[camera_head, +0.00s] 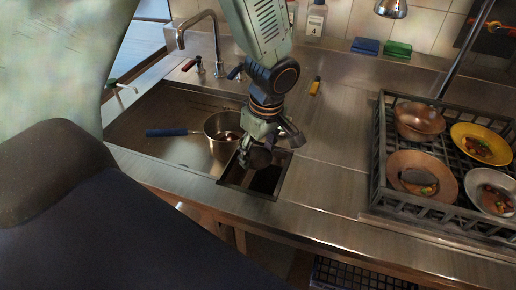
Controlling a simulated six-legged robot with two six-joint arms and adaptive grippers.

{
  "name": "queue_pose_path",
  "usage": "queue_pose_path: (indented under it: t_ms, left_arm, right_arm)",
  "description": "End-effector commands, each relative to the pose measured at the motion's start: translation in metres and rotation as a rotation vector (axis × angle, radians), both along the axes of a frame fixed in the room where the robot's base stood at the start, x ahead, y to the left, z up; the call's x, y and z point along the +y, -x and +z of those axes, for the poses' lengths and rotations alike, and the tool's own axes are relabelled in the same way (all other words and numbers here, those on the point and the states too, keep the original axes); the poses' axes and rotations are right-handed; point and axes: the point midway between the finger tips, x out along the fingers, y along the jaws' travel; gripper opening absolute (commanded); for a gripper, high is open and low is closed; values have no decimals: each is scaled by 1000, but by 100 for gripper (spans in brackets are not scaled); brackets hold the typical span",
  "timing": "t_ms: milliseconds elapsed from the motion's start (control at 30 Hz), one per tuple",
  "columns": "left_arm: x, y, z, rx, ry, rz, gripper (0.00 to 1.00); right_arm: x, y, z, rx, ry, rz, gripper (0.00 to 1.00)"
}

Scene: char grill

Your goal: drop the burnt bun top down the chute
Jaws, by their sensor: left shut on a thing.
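The chute (266,184) is a dark rectangular opening with a metal rim in the steel counter, just right of the sink. My left gripper (262,149) points down over the chute's back part. It is shut on a small dark round thing, which looks like the burnt bun top (259,158). The bun top appears above the opening or at its mouth; its exact height is hard to tell. The gripper's fingers hide part of it. My right gripper is not in view.
A pot (217,146) with a blue handle stands in the sink (150,155), close left of the chute. A faucet (181,40) rises behind. A dark rack (376,190) with food-soiled bowls stands at right. Blue (366,46) and green (398,50) sponges lie at the back. Counter between chute and rack is clear.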

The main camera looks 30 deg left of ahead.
Motion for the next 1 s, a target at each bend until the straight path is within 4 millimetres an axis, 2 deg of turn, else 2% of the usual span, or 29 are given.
queue_pose_path:
  t_ms: [167,200,500,833,1000]
  left_arm:
    - [0,0,1,-1,0,0,44]
    - [0,0,1,-1,0,0,65]
    - [0,0,1,0,0,0,89]
    - [0,0,3,-1,0,1,89]
    - [-2,-1,22,-5,-1,1,89]
  right_arm:
    - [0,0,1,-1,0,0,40]
    - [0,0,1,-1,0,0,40]
    - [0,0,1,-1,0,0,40]
    - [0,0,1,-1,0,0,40]
    - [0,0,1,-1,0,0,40]
